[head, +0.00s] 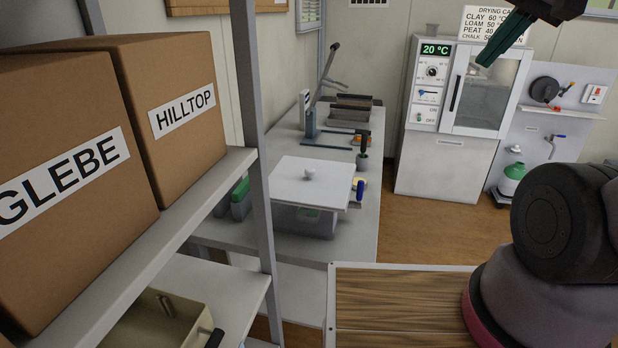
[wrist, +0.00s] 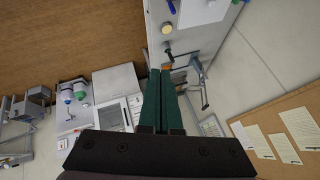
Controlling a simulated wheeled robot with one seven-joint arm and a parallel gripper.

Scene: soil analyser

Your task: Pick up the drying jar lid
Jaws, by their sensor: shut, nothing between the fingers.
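The drying jar lid appears to be the white square plate with a small round knob (head: 308,184) in the head view. It lies flat on a clear box-shaped jar (head: 305,221) on the grey bench. My gripper (head: 484,64) is at the top right of the head view, high up and well apart from the lid. Its green fingers (wrist: 161,72) are together and empty in the wrist view. A pale shape (wrist: 200,12) at the top edge of the wrist view may be the lid, but it is cut off.
A shelf with cardboard boxes (head: 165,100) stands at the left, its post beside the bench (head: 352,215). A lever press (head: 310,117) and small tools stand behind the lid. A drying cabinet (head: 455,115) stands at the back. A wooden top (head: 395,300) is in front.

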